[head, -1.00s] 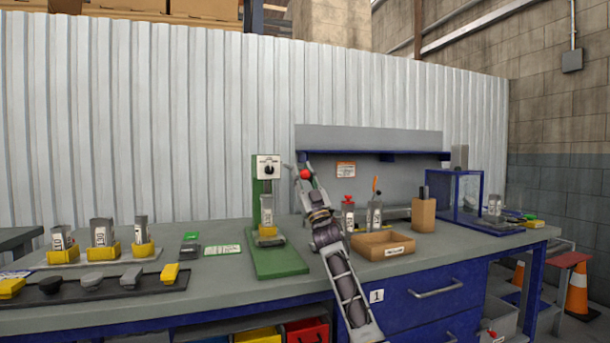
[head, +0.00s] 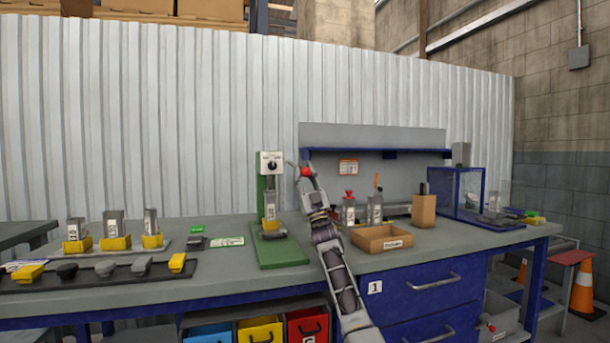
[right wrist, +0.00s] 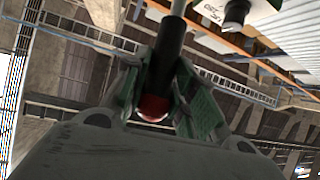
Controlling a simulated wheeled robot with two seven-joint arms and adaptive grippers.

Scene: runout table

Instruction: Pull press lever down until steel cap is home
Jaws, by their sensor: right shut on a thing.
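The press (head: 264,205) has a green column and base and a pale head with a black dial, and stands on the bench. A labelled grey piece with a yellow part (head: 270,207) stands under the head; I cannot make out the steel cap there. The press lever's red knob (head: 306,172) is right of the head. My right gripper (head: 307,177) is at the knob. In the right wrist view the fingers (right wrist: 160,88) are shut around the black lever grip (right wrist: 170,48), with the red knob (right wrist: 153,108) between them. My left gripper is not in view.
A blue-framed clear box (head: 457,193) stands at the right.

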